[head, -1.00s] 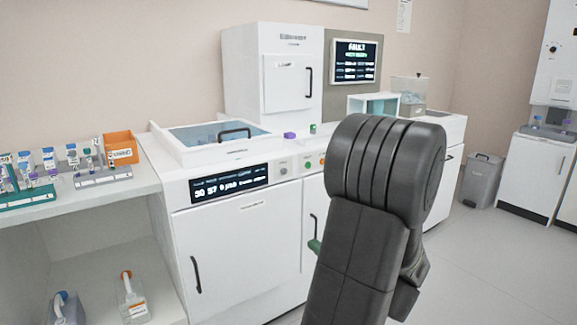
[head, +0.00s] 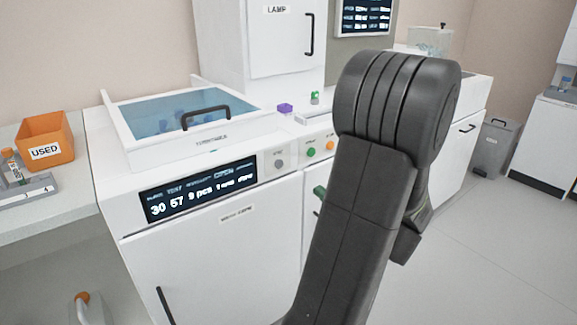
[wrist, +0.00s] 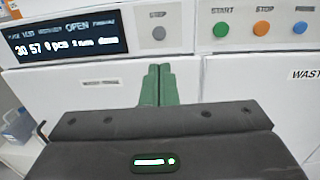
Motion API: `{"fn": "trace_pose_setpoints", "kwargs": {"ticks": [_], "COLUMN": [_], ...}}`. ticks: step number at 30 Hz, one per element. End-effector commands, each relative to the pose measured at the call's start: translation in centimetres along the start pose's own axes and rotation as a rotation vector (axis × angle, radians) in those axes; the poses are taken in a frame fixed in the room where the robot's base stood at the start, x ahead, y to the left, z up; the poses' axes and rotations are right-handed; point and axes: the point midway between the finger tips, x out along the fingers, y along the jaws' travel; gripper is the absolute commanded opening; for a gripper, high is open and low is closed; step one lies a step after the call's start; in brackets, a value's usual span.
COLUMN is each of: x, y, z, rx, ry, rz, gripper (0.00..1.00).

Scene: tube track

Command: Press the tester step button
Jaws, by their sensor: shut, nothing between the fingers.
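The step button is a round grey button (wrist: 159,33) on the white front panel in the wrist view, under a small label that seems to read STEP. In the head view it is the grey button (head: 279,163) just right of the tester's dark display (head: 200,188). My gripper (wrist: 160,68) has green fingers, shut together and empty. In the wrist view the fingertips lie below the step button, apart from it in the picture. In the head view only a bit of green finger (head: 319,191) shows left of my arm.
Right of the step button are a green start button (wrist: 222,30), an orange stop button (wrist: 262,28) and another button (wrist: 300,29). A glass-lidded bath (head: 190,108) with a black handle sits on top. An orange USED bin (head: 45,140) stands left.

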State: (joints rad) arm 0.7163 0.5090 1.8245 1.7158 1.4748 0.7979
Motion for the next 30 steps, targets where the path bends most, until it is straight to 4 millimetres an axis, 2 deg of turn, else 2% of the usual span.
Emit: {"fn": "trace_pose_setpoints", "kwargs": {"ticks": [8, 13, 30], "x": [0.1, 1.3, 11.6], "y": [0.0, 0.1, 0.1], "z": [0.0, -0.1, -0.2], "rx": [0.000, -0.001, -0.001], "ry": [0.000, 0.000, -0.001], "rz": [0.000, 0.004, 0.004], "gripper": [0.00, 0.00, 0.00]}}
